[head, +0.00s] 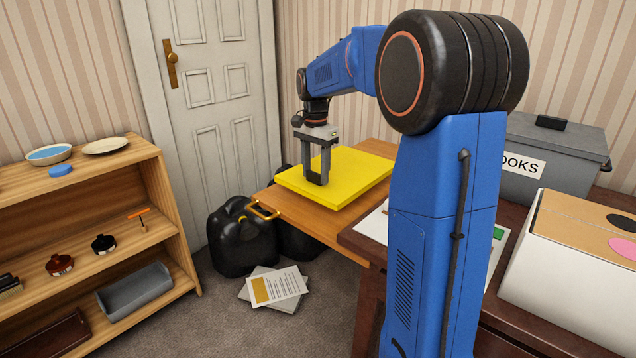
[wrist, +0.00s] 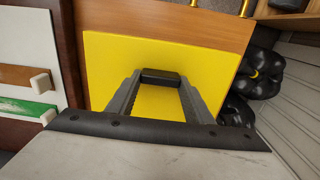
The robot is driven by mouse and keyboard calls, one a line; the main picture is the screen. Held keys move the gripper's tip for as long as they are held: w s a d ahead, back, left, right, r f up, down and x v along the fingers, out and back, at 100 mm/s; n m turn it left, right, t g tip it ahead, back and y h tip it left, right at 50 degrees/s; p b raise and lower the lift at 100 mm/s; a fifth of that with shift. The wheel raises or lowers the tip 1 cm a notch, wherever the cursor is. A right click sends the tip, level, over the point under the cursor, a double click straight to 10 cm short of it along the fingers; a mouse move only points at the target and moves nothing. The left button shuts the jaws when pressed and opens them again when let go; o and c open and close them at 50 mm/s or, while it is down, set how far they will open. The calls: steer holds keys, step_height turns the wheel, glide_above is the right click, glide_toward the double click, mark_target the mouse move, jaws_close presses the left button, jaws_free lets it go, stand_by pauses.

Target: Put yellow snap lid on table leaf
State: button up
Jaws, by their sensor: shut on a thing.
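The yellow snap lid (head: 345,167) is a wide flat slab over the wooden table leaf (head: 285,218). I cannot tell whether it rests on the leaf or hangs just above it. My gripper (head: 317,181) points down at the lid's left half. In the wrist view, the gripper (wrist: 161,80) is shut on a small dark piece between the fingertips, apparently the lid's handle. The yellow lid (wrist: 110,65) fills the middle of that view, with bare leaf (wrist: 160,18) beyond its far edge.
A wooden shelf (head: 140,170) stands left. A grey box (head: 555,150) and a white box (head: 570,270) stand on the dark table at right.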

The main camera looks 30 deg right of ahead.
mark_target(315, 182)
steer(key=shift+f, duration=1.95)
steer(key=o, duration=1.1)
steer(key=shift+f, duration=0.1)
steer(key=shift+o, duration=0.2)
